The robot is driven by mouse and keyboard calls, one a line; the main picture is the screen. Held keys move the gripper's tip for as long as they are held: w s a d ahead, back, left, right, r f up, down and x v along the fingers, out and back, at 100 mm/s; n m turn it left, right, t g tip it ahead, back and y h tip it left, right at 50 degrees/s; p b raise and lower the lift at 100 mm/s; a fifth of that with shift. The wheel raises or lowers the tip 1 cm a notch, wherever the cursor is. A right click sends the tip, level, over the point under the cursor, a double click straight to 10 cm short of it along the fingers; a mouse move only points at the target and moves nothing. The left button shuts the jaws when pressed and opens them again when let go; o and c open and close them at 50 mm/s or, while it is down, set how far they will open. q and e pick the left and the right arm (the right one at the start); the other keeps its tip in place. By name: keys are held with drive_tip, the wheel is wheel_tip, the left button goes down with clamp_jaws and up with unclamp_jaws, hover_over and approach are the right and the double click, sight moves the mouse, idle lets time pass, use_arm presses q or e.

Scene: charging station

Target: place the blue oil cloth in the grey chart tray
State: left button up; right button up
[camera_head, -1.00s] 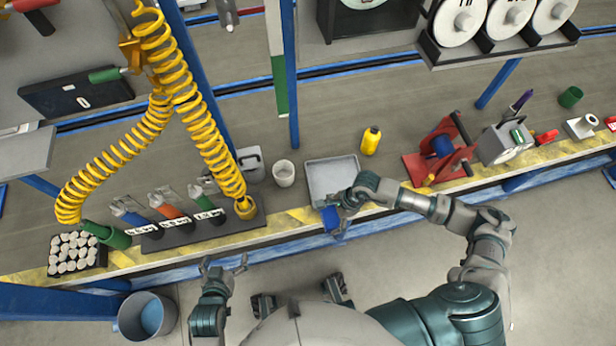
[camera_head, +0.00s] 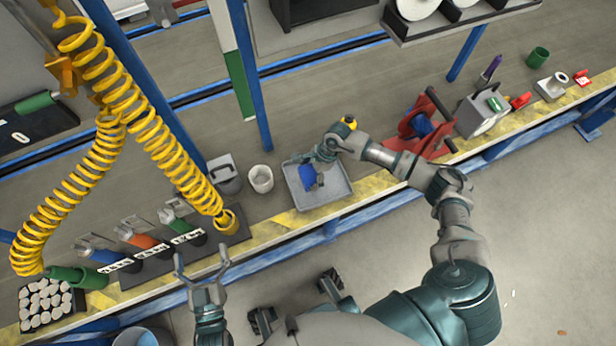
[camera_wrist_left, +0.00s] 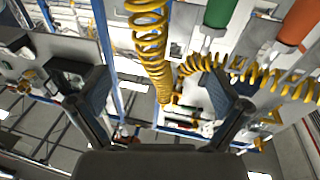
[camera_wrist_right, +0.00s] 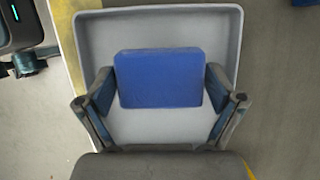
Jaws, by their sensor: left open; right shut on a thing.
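The blue oil cloth (camera_head: 308,176) is a small blue block-like pad. My right gripper (camera_head: 316,168) is shut on it, over the grey chart tray (camera_head: 336,199). In the right wrist view the cloth (camera_wrist_right: 158,78) lies between the two fingers (camera_wrist_right: 160,92), and the tray's rim (camera_wrist_right: 240,40) surrounds it. I cannot tell whether the cloth touches the tray floor. My left gripper (camera_head: 202,268) is open and empty in front of the bench edge. Its spread fingers also show in the left wrist view (camera_wrist_left: 160,105).
A white cup (camera_head: 261,179) and a grey canister (camera_head: 224,175) stand left of the tray. A red reel stand (camera_head: 425,125) is to the right. A yellow coiled hose (camera_head: 150,130) hangs at the left.

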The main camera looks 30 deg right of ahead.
sight(309, 179)
wheel_tip(309, 179, down, 3)
drive_tip(key=shift+s+a+r+b, duration=0.1)
drive_tip(key=shift+a+b, duration=0.05)
drive_tip(key=shift+b, duration=0.25)
use_arm(q)
drive_tip(key=shift+s+a+r+t+h, duration=0.1)
drive_tip(key=shift+r+t+h, duration=0.05)
drive_tip(key=shift+r+t, duration=0.35)
drive_tip(key=shift+s+a+r+t+h, duration=0.1)
drive_tip(key=shift+r+t+h, duration=0.05)
drive_tip(key=shift+r+t, duration=0.35)
use_arm(e)
drive_tip(key=shift+a, duration=0.1)
use_arm(q)
drive_tip(key=shift+d, duration=0.1)
use_arm(e)
drive_tip(key=o, duration=0.9)
drive_tip(key=shift+c, duration=0.2)
use_arm(q)
drive_tip(key=shift+w+d, duration=0.1)
drive_tip(key=shift+r, duration=0.1)
